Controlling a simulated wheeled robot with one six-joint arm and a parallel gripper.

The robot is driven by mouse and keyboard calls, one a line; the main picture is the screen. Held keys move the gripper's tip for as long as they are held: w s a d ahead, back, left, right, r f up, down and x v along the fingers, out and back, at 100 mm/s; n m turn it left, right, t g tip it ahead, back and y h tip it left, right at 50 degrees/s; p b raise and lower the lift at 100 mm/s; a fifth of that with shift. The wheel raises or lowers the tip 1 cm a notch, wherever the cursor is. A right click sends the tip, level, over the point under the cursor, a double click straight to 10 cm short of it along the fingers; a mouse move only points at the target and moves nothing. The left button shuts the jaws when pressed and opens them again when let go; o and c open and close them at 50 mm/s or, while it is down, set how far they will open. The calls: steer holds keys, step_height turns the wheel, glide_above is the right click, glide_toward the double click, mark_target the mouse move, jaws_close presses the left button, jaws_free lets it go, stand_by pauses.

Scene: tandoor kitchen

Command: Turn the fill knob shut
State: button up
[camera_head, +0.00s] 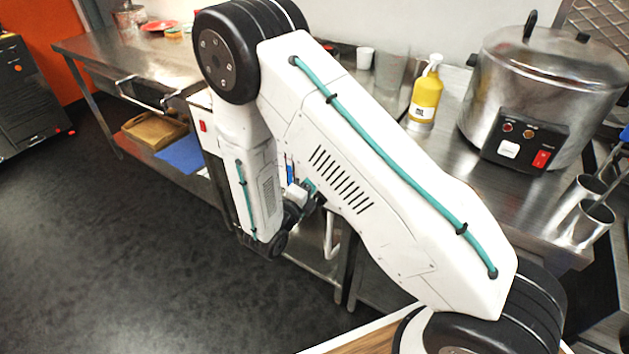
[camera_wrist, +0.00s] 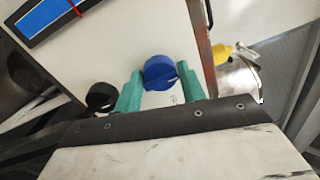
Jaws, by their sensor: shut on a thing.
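A round blue knob (camera_wrist: 158,76) sits on a pale panel (camera_wrist: 125,50) in the wrist view. My gripper (camera_wrist: 159,73) has one green finger on each side of it and is shut on it. The knob's ridge shows between the fingers, but its markings are not readable. A black knob (camera_wrist: 101,97) is on the same panel, left of the left finger. In the head view my arm covers most of the gripper and the blue knob.
In the head view, a yellow pump bottle (camera_head: 425,98) and a large steel cooker (camera_head: 540,85) stand on the steel counter. Steel cups (camera_head: 590,222) are at the right. The dark floor at left is clear.

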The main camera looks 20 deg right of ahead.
steer(key=shift+f, duration=0.1)
steer(key=o, duration=0.9)
steer(key=shift+a, duration=0.15)
steer(key=shift+v, duration=3.85)
